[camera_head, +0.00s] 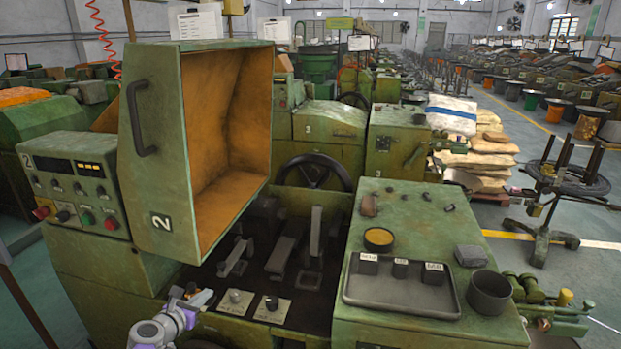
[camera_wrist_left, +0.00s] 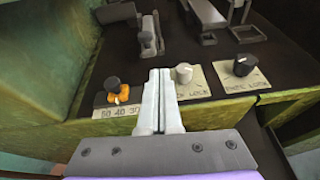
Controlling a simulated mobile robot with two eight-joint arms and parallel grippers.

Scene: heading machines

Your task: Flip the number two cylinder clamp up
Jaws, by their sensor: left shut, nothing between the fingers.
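Machine number 2 (camera_head: 150,200) is green, with its box-shaped cover raised and its dark bay (camera_head: 262,285) open. Several grey metal clamp or lever parts stand in the bay: one at the left (camera_head: 236,257), one in the middle (camera_head: 285,252) and an upright one (camera_head: 316,230). I cannot tell which is the number two cylinder clamp. In the left wrist view a grey clamp part (camera_wrist_left: 150,40) stands beyond my fingers, apart from them. My left gripper (camera_head: 203,297) is at the bay's front left edge; its white fingers (camera_wrist_left: 160,74) are shut and empty. My right gripper is not seen.
Two knobs on labelled plates (camera_head: 236,297) (camera_head: 271,302) sit at the bay's front. A black and orange knob (camera_wrist_left: 117,90) is left of my fingers. At right is a green top with a grey tray (camera_head: 400,300) and a dark cup (camera_head: 489,292).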

